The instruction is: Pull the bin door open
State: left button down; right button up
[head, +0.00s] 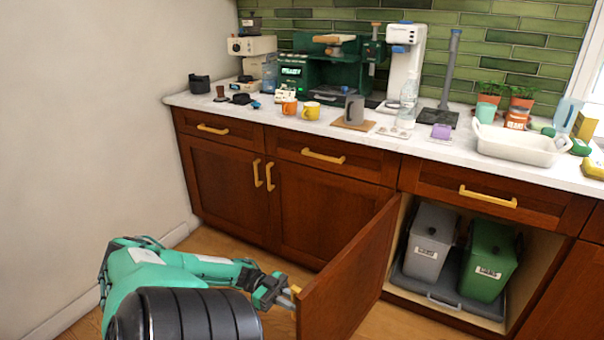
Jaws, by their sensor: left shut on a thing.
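The bin door (352,270) is a brown wooden cabinet door that stands swung well out from the counter front. Behind it the cabinet is open, with a grey bin (428,243) and a green bin (488,260) inside. My left gripper (286,296) is at the door's free edge, shut on the yellow door handle (296,289). Most of the handle is hidden by the gripper and the door edge. My right gripper is not in view.
The bins stand on a grey pull-out tray (445,298). The white countertop (375,136) above holds a coffee machine, mugs, a white dish (520,145) and plants. Closed drawers and doors flank the opening. A plain wall (85,130) is close on the left.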

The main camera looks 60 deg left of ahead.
pick_arm(q)
jog(key=shift+s+f, duration=0.15)
jog(key=c, duration=1.4)
grip_release()
